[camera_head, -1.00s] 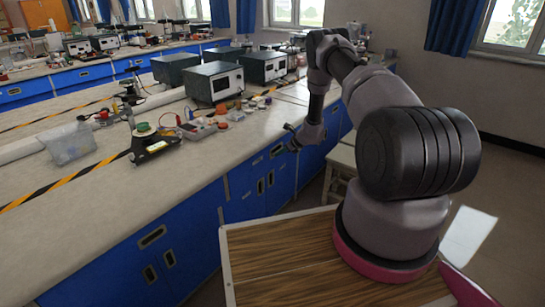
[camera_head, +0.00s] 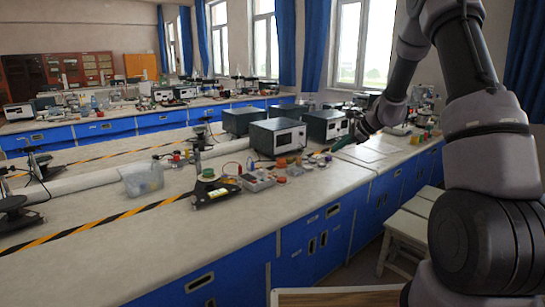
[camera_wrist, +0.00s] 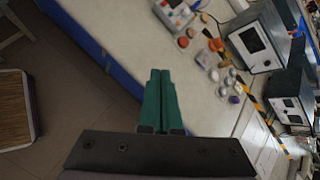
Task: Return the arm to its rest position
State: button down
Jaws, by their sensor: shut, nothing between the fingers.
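My arm (camera_head: 462,90) stands at the right of the head view, with its forearm hanging down toward the bench. My gripper (camera_head: 341,145) points left, in front of the right end of the bench in that view. In the wrist view its two green fingers (camera_wrist: 160,74) lie together, shut, with nothing between them. Behind the fingertips are the pale bench top (camera_wrist: 130,30) and floor. The fingers look apart from the bench items.
Grey instrument boxes (camera_head: 277,137), a multimeter (camera_head: 257,181), small colored parts and a clear plastic bin (camera_head: 142,179) stand on the bench (camera_head: 110,270). Stools (camera_head: 402,232) stand at the right, close to my arm. The wrist view shows a wood-topped surface (camera_wrist: 14,108) at left.

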jog(key=s+a+r+n+h, duration=0.15)
jog(key=s+r+n, duration=0.25)
jog(key=s+r, duration=0.6)
jog(key=s+a+r+n, duration=0.2)
jog(key=s+r+n, duration=0.3)
jog(key=s+r, duration=0.5)
jog(key=s+d+r+n+h, duration=0.1)
jog(key=s+n+h, duration=0.1)
jog(key=s, duration=0.7)
jog(key=s+d+r+n+t+h, duration=0.1)
jog(key=s+n, duration=0.3)
jog(key=s, duration=0.6)
jog(key=shift+d+r+h, duration=0.35)
jog(key=shift+d+r, duration=0.2)
jog(key=shift+d, duration=0.2)
